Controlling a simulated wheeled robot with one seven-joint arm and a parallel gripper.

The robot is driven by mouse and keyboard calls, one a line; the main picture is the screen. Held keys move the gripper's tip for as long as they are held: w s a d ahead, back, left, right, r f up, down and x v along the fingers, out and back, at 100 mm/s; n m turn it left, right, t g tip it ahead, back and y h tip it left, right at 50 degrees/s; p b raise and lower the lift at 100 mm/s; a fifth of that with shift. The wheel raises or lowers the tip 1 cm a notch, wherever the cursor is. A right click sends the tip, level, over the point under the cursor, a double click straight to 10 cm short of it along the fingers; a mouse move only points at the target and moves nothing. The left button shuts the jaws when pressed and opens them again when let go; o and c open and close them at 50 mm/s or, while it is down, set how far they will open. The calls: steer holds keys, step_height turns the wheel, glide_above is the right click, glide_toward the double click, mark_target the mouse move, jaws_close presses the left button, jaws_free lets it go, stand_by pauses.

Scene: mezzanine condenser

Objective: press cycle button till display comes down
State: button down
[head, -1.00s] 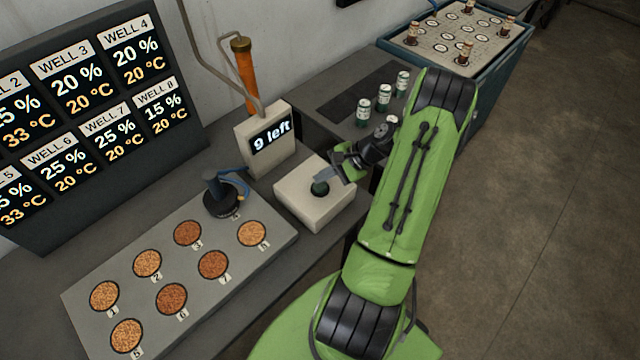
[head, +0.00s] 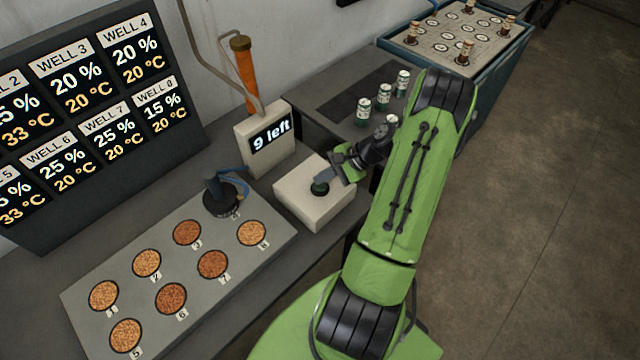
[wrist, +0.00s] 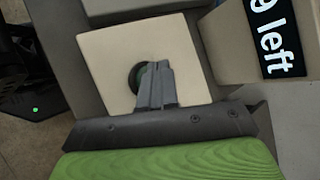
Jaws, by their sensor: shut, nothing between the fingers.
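The cycle button (head: 320,188) is a dark green round button on top of a cream box (head: 303,208). It also shows in the wrist view (wrist: 138,78), partly hidden behind my fingers. My gripper (head: 327,178) is shut and empty, with its fingertips over the button; I cannot tell whether they touch it. The gripper shows in the wrist view (wrist: 153,70) too. The display (head: 271,135) on a cream housing behind the box reads "9 left", and part of it shows in the wrist view (wrist: 270,35).
A large well readout (head: 95,110) stands behind. Several green-and-white cans (head: 363,111) stand beyond my arm, and a teal crate (head: 480,75) is at far right.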

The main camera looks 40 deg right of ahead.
mark_target(323, 185)
steer(key=shift+f+b, duration=0.4)
steer(key=shift+f, duration=0.3)
stand_by(0.6)
steer(key=shift+r+p, duration=0.9)
steer(key=shift+r, duration=0.15)
step_height(323, 185, up, 5)
steer(key=p, duration=0.4)
steer(key=shift+r, duration=0.15)
steer(key=shift+f, duration=0.2)
stand_by(0.3)
